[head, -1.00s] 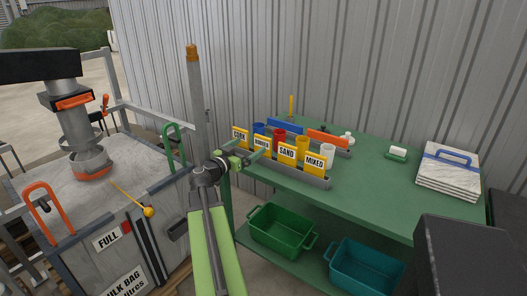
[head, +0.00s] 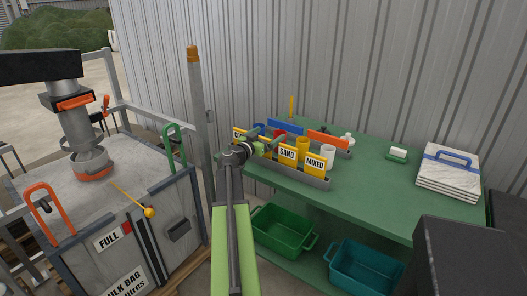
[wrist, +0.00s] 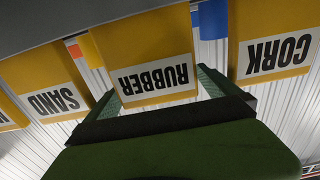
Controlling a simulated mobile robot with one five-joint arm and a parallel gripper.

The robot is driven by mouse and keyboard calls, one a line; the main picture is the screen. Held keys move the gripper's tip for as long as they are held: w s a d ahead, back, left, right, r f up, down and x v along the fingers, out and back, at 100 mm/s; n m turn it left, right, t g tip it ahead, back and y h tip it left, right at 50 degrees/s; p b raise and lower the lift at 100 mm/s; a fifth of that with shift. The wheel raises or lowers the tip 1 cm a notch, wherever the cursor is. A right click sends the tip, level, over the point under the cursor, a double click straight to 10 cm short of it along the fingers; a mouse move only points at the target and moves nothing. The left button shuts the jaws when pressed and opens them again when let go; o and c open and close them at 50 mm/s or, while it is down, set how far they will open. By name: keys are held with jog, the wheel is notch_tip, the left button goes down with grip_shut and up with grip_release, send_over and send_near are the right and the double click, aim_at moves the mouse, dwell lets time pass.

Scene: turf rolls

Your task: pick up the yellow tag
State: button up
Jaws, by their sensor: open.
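Several yellow tags with black lettering stand along the front of a grey rack (head: 315,182) on the green table. The SAND tag (head: 288,153) and MIXED tag (head: 315,164) are clear in the head view; the CORK tag (head: 238,134) is partly covered and the RUBBER tag is mostly hidden behind my gripper (head: 268,143). In the wrist view the lettering is upside down. The RUBBER tag (wrist: 155,60) appears between the two open fingers of my gripper (wrist: 160,90). The fingers look apart from it, though the depth gap is unclear.
Coloured cups (head: 302,144) stand in the rack behind the tags. A blue-handled stack of slabs (head: 448,175) lies at the table's right. Green (head: 284,231) and teal (head: 362,267) crates sit below. A bulk bag box (head: 130,235) stands left.

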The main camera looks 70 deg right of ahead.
jog(key=shift+a, duration=0.1)
jog(key=c, duration=1.9)
jog(key=shift+r, duration=0.1)
